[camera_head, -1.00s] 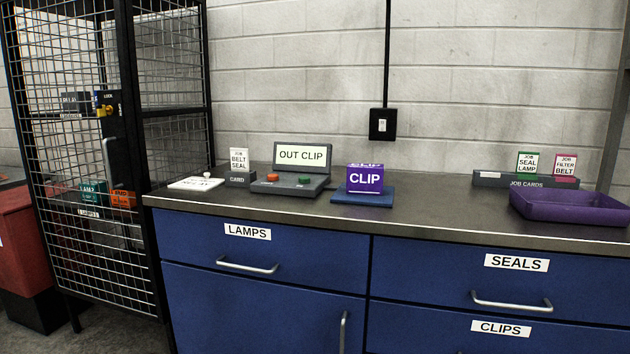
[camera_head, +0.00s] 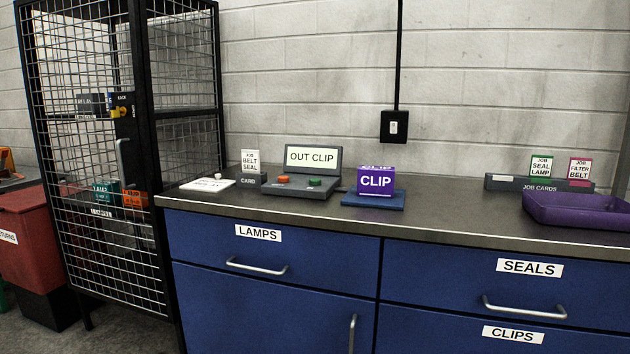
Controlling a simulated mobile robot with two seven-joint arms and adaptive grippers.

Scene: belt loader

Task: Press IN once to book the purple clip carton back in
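The purple carton marked CLIP (camera_head: 376,182) sits on a blue pad (camera_head: 372,202) on the counter. To its left stands a grey booking terminal (camera_head: 333,190) whose screen (camera_head: 312,157) reads OUT CLIP. The terminal has an orange-red button (camera_head: 284,179) on the left and a green button (camera_head: 315,182) on the right. Any lettering by the buttons is too small to read. Neither of my grippers shows in the head view.
A card holder (camera_head: 250,177) and white pad (camera_head: 208,185) lie left of the terminal. A job-card rack (camera_head: 510,185) and purple tray (camera_head: 580,212) stand at right. A mesh cage (camera_head: 90,250) and red bin (camera_head: 32,240) are at left. Blue drawers (camera_head: 300,235) front the counter.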

